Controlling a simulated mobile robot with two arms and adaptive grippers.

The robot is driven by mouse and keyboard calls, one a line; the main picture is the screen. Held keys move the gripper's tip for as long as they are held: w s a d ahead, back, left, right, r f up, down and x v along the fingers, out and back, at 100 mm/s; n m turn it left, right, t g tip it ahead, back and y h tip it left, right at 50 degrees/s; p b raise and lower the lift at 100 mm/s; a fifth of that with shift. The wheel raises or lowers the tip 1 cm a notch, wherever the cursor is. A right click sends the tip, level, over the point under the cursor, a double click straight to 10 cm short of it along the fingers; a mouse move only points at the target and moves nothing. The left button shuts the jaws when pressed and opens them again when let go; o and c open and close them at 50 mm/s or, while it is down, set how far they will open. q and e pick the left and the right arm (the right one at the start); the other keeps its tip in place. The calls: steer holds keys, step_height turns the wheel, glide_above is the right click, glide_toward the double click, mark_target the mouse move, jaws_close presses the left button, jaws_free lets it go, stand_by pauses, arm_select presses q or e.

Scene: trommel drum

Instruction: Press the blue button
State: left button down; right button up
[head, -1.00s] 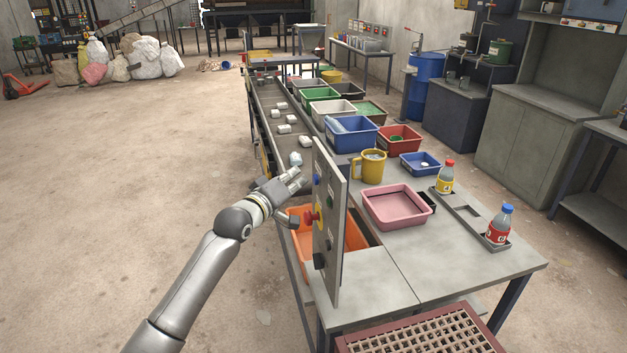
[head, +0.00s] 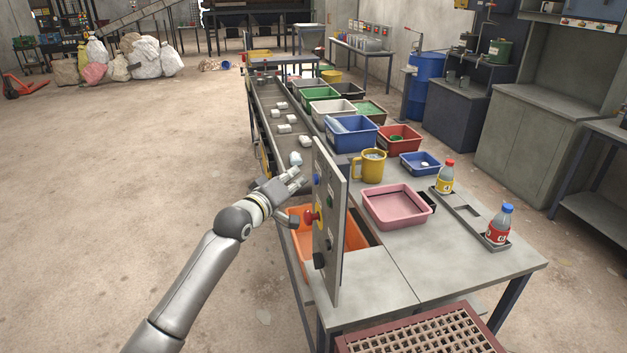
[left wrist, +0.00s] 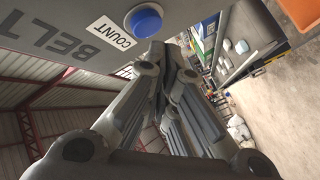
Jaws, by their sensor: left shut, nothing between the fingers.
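The blue button (head: 317,179) is near the top of the grey upright control panel (head: 330,222). In the left wrist view the blue button (left wrist: 146,20) stands out from the panel beside a white label reading COUNT (left wrist: 110,31). My left gripper (head: 299,178) is shut and empty, with its fingertips just left of the button in the head view. In the left wrist view its fingertips (left wrist: 163,52) are close below the button. Whether they touch it I cannot tell. My right gripper is not in view.
The panel also carries a red knob (head: 311,216) on yellow and a black knob (head: 319,261). An orange bin (head: 300,240) is behind the panel. A conveyor with white pieces (head: 284,128) runs away from it. A pink tray (head: 397,206) and a yellow mug (head: 370,166) stand right.

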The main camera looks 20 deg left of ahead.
arm_select(q)
steer(key=shift+w+d, duration=0.1)
steer(key=shift+w+d+p, duration=0.15)
steer(key=shift+d+p, duration=0.1)
steer(key=shift+p, duration=0.1)
steer(key=shift+w+d, duration=0.25)
steer(key=shift+d, duration=0.1)
stand_by(0.7)
steer(key=shift+a, duration=0.1)
stand_by(0.3)
steer(key=shift+s+a+p, duration=0.4)
steer(key=shift+s+a, duration=0.1)
steer(key=shift+a, duration=0.1)
steer(key=shift+a, duration=0.1)
steer(key=shift+s+a, duration=0.8)
steer(key=shift+a, duration=0.15)
steer(key=shift+s+a, duration=0.75)
steer(key=shift+a, duration=0.2)
